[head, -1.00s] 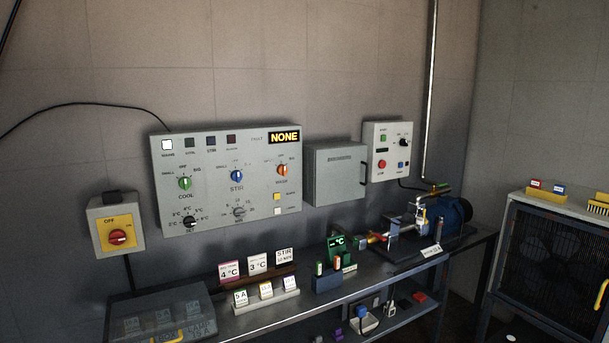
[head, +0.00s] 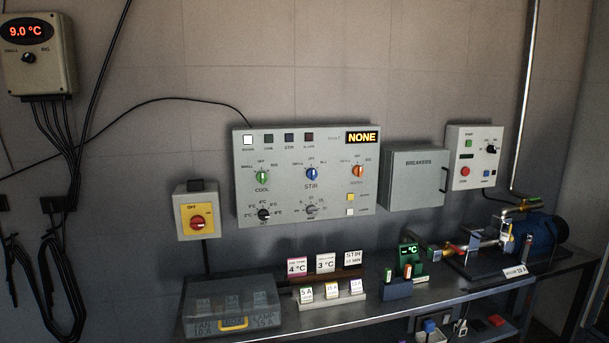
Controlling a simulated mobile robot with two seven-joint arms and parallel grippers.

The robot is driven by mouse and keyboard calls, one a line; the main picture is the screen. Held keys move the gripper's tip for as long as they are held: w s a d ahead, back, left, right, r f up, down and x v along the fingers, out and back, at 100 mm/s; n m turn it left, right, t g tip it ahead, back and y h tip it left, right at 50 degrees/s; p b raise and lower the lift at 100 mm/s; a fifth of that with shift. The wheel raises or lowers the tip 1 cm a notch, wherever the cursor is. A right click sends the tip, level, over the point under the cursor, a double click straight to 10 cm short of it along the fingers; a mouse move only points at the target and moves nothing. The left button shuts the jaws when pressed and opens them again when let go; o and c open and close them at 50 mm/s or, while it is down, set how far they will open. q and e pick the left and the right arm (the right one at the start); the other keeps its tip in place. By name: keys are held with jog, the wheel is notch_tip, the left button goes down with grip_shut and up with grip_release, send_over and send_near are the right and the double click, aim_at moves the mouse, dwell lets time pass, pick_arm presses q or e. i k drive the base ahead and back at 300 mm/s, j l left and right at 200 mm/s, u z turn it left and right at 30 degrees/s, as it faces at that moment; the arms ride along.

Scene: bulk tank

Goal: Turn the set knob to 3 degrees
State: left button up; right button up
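The set knob (head: 264,214) is a small black dial at the lower left of the grey control panel (head: 330,140) in the head view. Degree marks ring it, from 2°C at its left up to 4°C near the top and on to the right. Its exact pointer direction is too small to tell. A card reading 3 °C (head: 325,264) stands on the bench below, beside a 4 °C card (head: 297,266). Neither of my grippers is in the view.
A red-yellow switch (head: 197,223) hangs left of the panel, and a breakers box (head: 414,178) hangs right. A wall display (head: 37,53) reads 9.0 °C. A clear-lidded case (head: 232,305), cards and a pump (head: 535,235) crowd the bench (head: 350,316).

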aim_at(264, 214)
jog(key=i+j+u, duration=0.1)
jog(key=i+j, duration=0.25)
jog(key=j, duration=0.2)
jog(key=i+j+u, duration=0.1)
jog(key=i+j, duration=0.25)
jog(key=j, duration=0.2)
